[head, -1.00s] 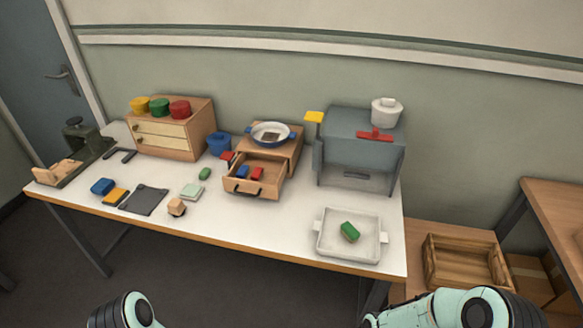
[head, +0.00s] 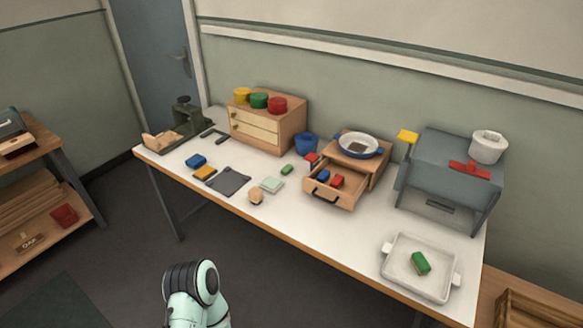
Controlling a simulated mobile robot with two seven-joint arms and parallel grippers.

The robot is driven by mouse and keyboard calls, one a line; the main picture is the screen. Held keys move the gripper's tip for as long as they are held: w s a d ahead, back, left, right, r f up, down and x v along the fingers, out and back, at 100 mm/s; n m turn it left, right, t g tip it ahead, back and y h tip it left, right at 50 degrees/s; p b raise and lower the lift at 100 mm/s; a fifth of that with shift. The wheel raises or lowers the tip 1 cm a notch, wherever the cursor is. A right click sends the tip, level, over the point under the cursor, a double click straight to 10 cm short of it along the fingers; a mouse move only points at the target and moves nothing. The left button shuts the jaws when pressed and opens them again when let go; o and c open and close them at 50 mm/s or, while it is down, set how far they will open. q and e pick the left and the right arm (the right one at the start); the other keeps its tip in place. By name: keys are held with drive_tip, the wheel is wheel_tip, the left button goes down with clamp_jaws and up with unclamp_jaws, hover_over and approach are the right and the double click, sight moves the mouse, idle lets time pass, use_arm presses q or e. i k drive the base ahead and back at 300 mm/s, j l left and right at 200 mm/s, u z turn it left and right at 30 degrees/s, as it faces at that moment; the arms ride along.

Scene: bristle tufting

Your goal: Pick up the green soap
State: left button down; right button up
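Two green pieces lie on the table. A small rounded green piece, likely the green soap (head: 287,170), lies on the white tabletop left of the open drawer. A larger green block (head: 420,264) lies in the white two-handled tray (head: 447,288) at the right front; it could be a sponge. I cannot tell for certain which one is soap. Part of my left arm shows at the bottom, well short of the table. Neither of my grippers is in view.
The table (head: 310,228) also bears a pale green square (head: 271,185), a dark sheet (head: 229,181), a blue cup (head: 306,144), a wooden drawer unit (head: 333,193) and a grey oven-like box (head: 455,165). A shelf (head: 78,187) stands at the left. Dark floor lies open in front.

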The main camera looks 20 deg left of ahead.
sight(288, 169)
drive_tip(key=j, duration=1)
drive_tip(key=i+j, duration=0.15)
drive_tip(key=j, duration=0.85)
